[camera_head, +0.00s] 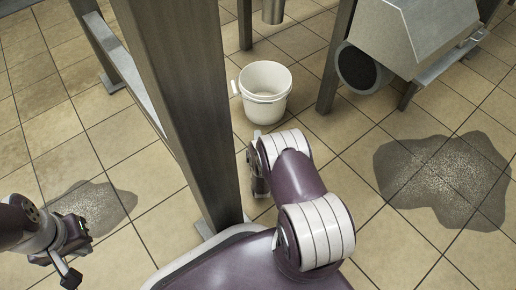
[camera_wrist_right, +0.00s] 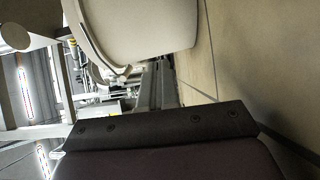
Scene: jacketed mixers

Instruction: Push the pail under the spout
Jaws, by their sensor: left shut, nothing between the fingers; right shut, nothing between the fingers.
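A white pail (camera_head: 264,108) stands upright on the tiled floor beyond my right arm. It also fills the top of the right wrist view (camera_wrist_right: 150,28), close to the camera. A grey metal spout (camera_head: 273,10) hangs at the top edge of the head view, beyond the pail and slightly right of its middle. My right gripper (camera_head: 257,172) is shut and empty, low on the near side of the pail, partly hidden by my arm. I cannot tell whether it touches the pail. My left gripper (camera_head: 72,268) is shut and empty at the lower left, far from the pail.
A thick metal post (camera_head: 190,100) stands close on the left of the pail and my right arm. Another leg (camera_head: 335,60) and a grey hopper-like housing (camera_head: 415,35) are at the upper right. Wet grey patches lie on the floor at right (camera_head: 445,180) and left (camera_head: 95,205).

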